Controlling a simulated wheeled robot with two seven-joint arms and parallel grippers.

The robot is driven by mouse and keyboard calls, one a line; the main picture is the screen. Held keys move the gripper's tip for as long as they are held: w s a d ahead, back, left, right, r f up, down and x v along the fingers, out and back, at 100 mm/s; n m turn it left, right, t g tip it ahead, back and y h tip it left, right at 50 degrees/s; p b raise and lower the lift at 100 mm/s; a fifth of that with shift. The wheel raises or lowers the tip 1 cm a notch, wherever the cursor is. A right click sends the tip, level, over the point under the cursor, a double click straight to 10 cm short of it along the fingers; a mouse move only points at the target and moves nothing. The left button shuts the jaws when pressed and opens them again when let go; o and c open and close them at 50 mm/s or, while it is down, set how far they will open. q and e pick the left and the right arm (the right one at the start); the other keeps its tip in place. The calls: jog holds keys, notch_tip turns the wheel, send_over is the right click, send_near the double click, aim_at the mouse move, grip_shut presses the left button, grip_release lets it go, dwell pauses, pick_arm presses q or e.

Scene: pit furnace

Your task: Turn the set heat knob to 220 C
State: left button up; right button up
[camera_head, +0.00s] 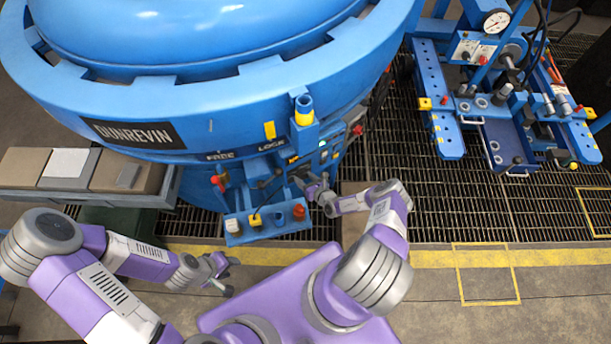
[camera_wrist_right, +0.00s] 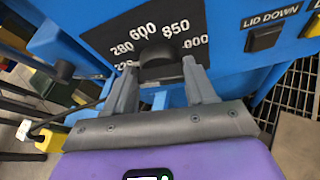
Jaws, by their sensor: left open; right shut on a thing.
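The black set heat knob (camera_wrist_right: 158,60) shows in the right wrist view on a dark dial plate (camera_wrist_right: 113,42) with white numbers, among them 280, 600 and 850. A number at the lower left is partly hidden. My right gripper (camera_wrist_right: 162,80) is shut on the knob, one finger on each side. I cannot tell exactly which number the knob points to. In the head view my right gripper (camera_head: 308,184) is at the blue furnace's (camera_head: 210,100) control panel and the knob is not clear there. My left gripper (camera_head: 226,282) is open and empty, low and away from the panel.
A blue box with buttons (camera_head: 265,221) juts out below the panel. A LID DOWN button (camera_wrist_right: 264,38) is right of the dial. A shelf with slabs (camera_head: 75,175) is at the left. A blue rig with a gauge (camera_head: 495,22) stands at the right over floor grating.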

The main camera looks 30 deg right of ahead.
dwell(0.3)
jog(key=o, duration=1)
jog(key=shift+o, duration=0.2)
jog(key=shift+s, duration=0.1)
jog(key=p+v, duration=0.2)
jog(key=v, duration=0.5)
jog(key=shift+r+p, duration=0.15)
jog(key=shift+p, duration=0.15)
jog(key=shift+s+a, duration=0.1)
jog(key=shift+a, duration=0.05)
